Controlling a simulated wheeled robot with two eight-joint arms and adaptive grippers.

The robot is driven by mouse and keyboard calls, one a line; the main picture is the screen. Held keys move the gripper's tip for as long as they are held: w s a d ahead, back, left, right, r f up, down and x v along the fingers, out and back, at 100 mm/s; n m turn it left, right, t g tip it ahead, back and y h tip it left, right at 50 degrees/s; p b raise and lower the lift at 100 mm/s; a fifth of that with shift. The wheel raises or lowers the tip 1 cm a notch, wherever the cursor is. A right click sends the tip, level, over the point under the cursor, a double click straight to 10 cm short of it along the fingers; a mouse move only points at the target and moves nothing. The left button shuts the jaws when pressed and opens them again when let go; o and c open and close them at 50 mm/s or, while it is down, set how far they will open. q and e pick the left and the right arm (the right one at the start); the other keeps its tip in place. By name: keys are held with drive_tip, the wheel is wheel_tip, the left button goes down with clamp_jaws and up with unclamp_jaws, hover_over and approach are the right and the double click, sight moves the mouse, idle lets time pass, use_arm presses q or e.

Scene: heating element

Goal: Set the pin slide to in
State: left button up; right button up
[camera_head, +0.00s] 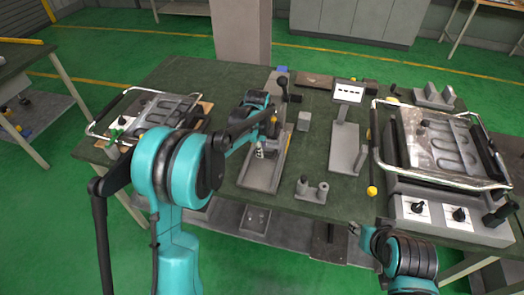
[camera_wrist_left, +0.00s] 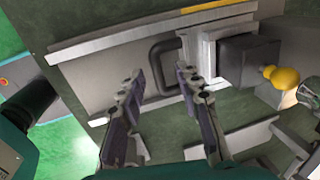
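The fixture below my left gripper (camera_head: 260,152) has a long grey base plate (camera_head: 260,178); I take it to hold the pin slide. In the left wrist view it shows as a grey plate (camera_wrist_left: 98,78) with a dark loop-shaped handle (camera_wrist_left: 152,58), a pale upright bracket (camera_wrist_left: 206,55), a dark block (camera_wrist_left: 248,60) and a yellow knob (camera_wrist_left: 285,78). My left gripper (camera_wrist_left: 158,82) is open, with its fingers apart on either side of the handle's near part in the picture; contact cannot be told. My right gripper (camera_head: 354,229) is at the table's front edge, too small to read.
Two machines with metal tube frames stand on the green table, one at left (camera_head: 160,108) and one at right (camera_head: 438,140). A small grey stand (camera_head: 312,190), a grey block (camera_head: 304,121) and a panel on a stand (camera_head: 348,92) are right of the fixture.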

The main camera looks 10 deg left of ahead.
use_arm(q)
wheel_tip(320, 180, up, 9)
drive_tip(key=s, duration=0.1)
drive_tip(key=shift+s, duration=0.35)
drive_tip(key=shift+f, duration=0.1)
drive_tip(key=s+a+r+n+t, duration=0.1)
drive_tip(key=s+r+n+t, duration=0.3)
drive_tip(key=s+n, duration=0.9)
drive_tip(key=s+f+n, duration=0.2)
drive_tip(key=s, duration=0.5)
drive_tip(key=s+a+f+n+t, duration=0.1)
drive_tip(key=s+n, duration=0.2)
drive_tip(key=s, duration=0.4)
drive_tip(key=shift+s+f, duration=0.35)
drive_tip(key=shift+s, duration=0.05)
